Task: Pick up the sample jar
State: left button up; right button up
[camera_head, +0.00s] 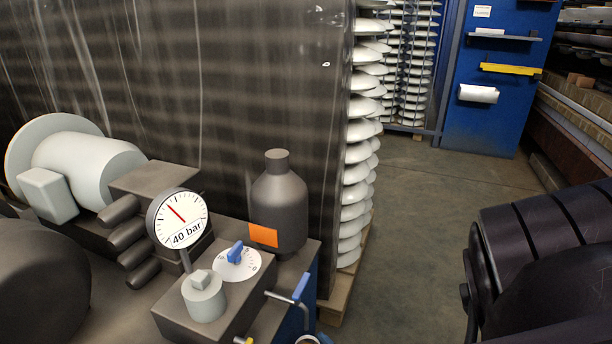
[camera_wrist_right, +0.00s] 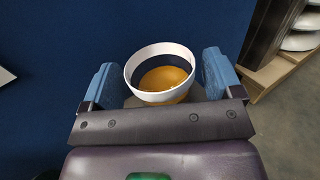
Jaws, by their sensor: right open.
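The sample jar (camera_wrist_right: 137,85) shows in the right wrist view as a round, open-topped vessel with a white wall. A dark band and amber contents show inside it. My right gripper (camera_wrist_right: 158,72) is open, with one blue-padded finger on each side of the jar. A gap shows between each pad and the jar's wall, so they appear apart. The jar's lower part is hidden behind the gripper body. In the head view a small pale round rim (camera_head: 308,340), perhaps the jar, is cut off by the bottom edge. My left gripper is not in view.
A hydraulic unit with a 40 bar gauge (camera_head: 178,217), a dark bottle-shaped vessel (camera_head: 279,205) and a blue-knobbed dial (camera_head: 238,262) stands at left. Wrapped insulator stacks (camera_head: 361,150) rise behind it. The floor (camera_head: 430,220) between them and my right arm is clear.

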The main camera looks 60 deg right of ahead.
jog(key=shift+w+d, duration=0.35)
jog(key=shift+w, duration=0.25)
jog(key=c, duration=1)
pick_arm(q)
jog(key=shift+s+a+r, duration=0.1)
pick_arm(e)
jog(key=shift+r, duration=0.15)
